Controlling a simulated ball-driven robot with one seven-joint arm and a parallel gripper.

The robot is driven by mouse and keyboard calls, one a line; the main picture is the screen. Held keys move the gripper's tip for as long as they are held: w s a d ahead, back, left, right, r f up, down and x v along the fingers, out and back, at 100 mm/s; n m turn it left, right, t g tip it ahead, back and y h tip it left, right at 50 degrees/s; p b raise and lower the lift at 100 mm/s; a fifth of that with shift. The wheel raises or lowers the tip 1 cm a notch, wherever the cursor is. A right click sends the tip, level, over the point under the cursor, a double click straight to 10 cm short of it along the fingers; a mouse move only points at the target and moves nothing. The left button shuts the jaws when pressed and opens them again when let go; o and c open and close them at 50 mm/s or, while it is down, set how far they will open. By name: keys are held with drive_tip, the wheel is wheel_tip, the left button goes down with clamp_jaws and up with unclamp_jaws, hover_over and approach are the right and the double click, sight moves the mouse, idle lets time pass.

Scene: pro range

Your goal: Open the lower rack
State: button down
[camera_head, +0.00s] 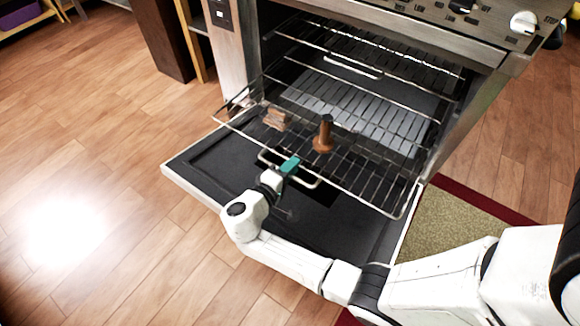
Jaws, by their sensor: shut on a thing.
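The lower rack (355,170) is a wire oven rack that extends out of the oven cavity, above the lowered oven door (190,160). Its front wire handle (306,183) forms a loop at the front edge. My gripper (289,166) has teal fingers and is shut on this handle near its middle; the exact grip is small in the picture. A brown, peg-like object (323,135) and a tan, stacked block-like object (276,118) rest on the rack.
The oven (430,30) has knobs along its top front. Upper wire rails or racks (365,65) sit inside the cavity. A green rug with a red border (450,240) lies right of the door. Wooden floor (110,150) is open on the left.

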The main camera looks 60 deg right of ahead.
drive_tip(key=shift+a+f, duration=0.1)
drive_tip(key=shift+f, duration=0.25)
drive_tip(key=c, duration=1.2)
unclamp_jaws()
drive_tip(key=shift+r, duration=0.1)
drive_tip(key=a+p, duration=0.1)
drive_tip(key=a, duration=0.2)
drive_tip(key=a+r, duration=0.1)
drive_tip(key=a, duration=0.3)
drive_tip(key=a+r+p, duration=0.1)
drive_tip(key=a, duration=0.2)
drive_tip(key=shift+s+a+r+p, duration=0.1)
drive_tip(key=shift+s+a+p, duration=0.1)
drive_tip(key=shift+a+p, duration=0.1)
drive_tip(key=shift+d, duration=0.1)
